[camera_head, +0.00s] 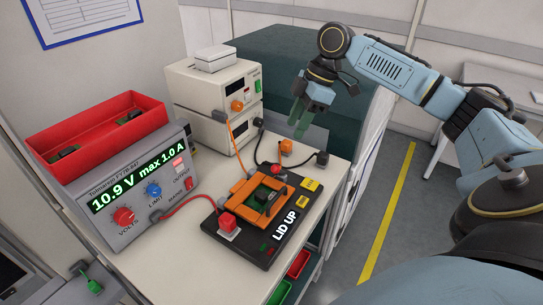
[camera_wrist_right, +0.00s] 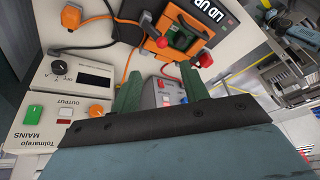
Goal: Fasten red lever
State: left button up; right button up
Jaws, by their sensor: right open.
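The black test fixture (camera_head: 212,231) stands on the bench with an orange frame (camera_head: 243,189) and a "LID UP" display (camera_head: 285,228). A small red knob (camera_head: 276,170) sits at the frame's far edge, and a red block on a white base (camera_head: 228,222) is at the near left corner. Which red part is the lever is not clear. Two red parts also show in the wrist view, one left (camera_wrist_right: 148,17) and one right (camera_wrist_right: 205,57). My right gripper (camera_head: 297,128) is open and empty above the bench, beyond the fixture and apart from it. My left gripper is not in view.
A power supply (camera_head: 160,165) carrying a red bin (camera_head: 60,124) stands at the left. White instruments (camera_head: 185,80) stand behind. Red, orange and black cables run near the fixture. An orange connector (camera_head: 286,147) lies beneath my right gripper. The floor right of the bench is clear.

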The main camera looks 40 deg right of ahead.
send_near(278, 166)
notch_tip(278, 166, down, 2)
jog(key=x, duration=0.6)
jog(key=shift+w+a+f+b, duration=0.2)
jog(key=shift+w+a+b, duration=0.1)
jog(key=shift+a+b, duration=0.1)
jog(key=shift+f, duration=0.15)
jog(key=shift+a, duration=0.1)
jog(key=shift+c, duration=0.9)
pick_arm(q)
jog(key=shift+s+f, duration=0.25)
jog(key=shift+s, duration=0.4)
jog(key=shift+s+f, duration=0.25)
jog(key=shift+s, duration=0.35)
pick_arm(e)
jog(key=c, duration=0.8)
